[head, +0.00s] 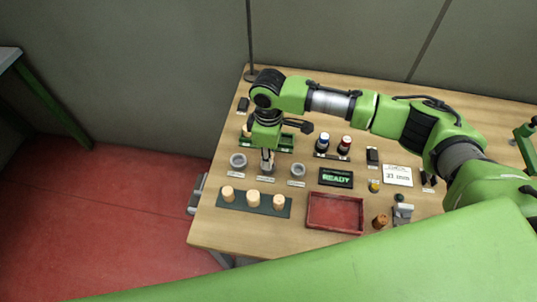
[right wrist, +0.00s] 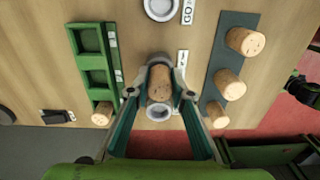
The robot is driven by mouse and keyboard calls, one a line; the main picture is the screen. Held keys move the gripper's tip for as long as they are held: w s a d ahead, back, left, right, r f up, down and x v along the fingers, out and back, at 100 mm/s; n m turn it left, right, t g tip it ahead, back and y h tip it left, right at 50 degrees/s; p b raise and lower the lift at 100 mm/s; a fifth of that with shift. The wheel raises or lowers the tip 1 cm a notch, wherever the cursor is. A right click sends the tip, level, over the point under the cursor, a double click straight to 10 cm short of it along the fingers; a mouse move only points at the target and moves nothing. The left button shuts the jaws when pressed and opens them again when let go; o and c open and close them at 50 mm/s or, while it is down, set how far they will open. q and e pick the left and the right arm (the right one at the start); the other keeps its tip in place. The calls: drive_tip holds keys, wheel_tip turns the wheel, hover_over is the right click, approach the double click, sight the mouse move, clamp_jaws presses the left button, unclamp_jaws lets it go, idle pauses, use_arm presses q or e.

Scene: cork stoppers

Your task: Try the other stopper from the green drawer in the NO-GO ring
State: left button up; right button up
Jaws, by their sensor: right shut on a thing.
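My right gripper (head: 267,163) points down over the middle of the row of grey rings. In the right wrist view my right gripper (right wrist: 163,84) is shut on a cork stopper (right wrist: 160,82). A grey ring (right wrist: 158,112) shows just at the lower end of that stopper; I cannot tell whether the stopper is in it or above it. Another ring (right wrist: 160,8) lies beside a label reading "GO", partly cut off. The green drawer (head: 285,141) stands behind the rings. Another stopper (right wrist: 102,115) is at its left end. My left gripper is not in view.
Three stoppers stand on a dark mat (head: 270,209) in front of the rings. A red tray (head: 335,213) lies to its right. A display (head: 336,178) reads READY. A sign (head: 397,176) reads 21 mm.

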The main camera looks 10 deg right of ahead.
drive_tip(key=shift+f, duration=0.55)
idle(0.6)
drive_tip(key=o, duration=0.8)
wheel_tip(320, 180, up, 12)
drive_tip(key=shift+f, duration=0.1)
idle(1.0)
